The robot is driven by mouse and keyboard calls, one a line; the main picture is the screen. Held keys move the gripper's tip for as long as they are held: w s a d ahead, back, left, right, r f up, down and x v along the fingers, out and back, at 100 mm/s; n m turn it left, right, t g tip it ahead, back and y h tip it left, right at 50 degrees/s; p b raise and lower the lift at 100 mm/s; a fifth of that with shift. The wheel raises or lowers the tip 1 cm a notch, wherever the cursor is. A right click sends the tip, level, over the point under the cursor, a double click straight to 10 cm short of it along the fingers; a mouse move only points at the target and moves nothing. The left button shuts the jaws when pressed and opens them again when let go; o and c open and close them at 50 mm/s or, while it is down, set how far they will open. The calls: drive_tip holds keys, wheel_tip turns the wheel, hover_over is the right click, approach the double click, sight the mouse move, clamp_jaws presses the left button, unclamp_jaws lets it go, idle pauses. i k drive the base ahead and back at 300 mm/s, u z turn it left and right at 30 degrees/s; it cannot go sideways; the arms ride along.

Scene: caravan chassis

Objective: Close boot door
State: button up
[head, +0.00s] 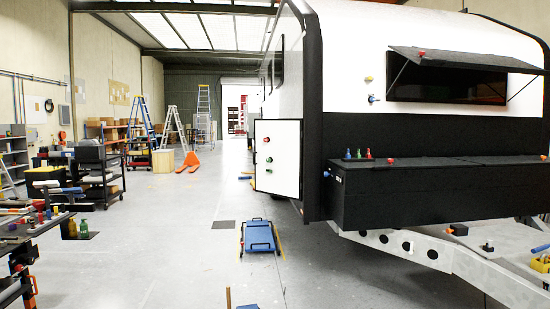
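The caravan (342,60) stands at the right, white above and black below. A white door panel (277,158) with a dark edge stands out from the side of its front corner; it looks like the boot door, swung open. Red and green knobs show on its face. The opening behind it is hidden from here. My gripper is not in view.
A black front box (430,190) has small bottles on its lid. A window flap (465,58) is propped open above. The pale drawbar (450,258) juts forward. A blue creeper-like item (258,237) lies on the floor; a cluttered workbench (30,230) is left.

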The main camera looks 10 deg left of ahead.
sight(281, 177)
drive_tip(key=k, duration=0.65)
drive_tip(key=u, duration=0.15)
drive_tip(key=i, duration=1.25)
drive_tip(key=u, duration=0.4)
drive_tip(key=i, duration=0.8)
drive_tip(key=u, duration=0.7)
drive_tip(key=i, duration=0.7)
drive_tip(key=u, duration=1)
drive_tip(key=i, duration=1.75)
drive_tip(key=u, duration=0.1)
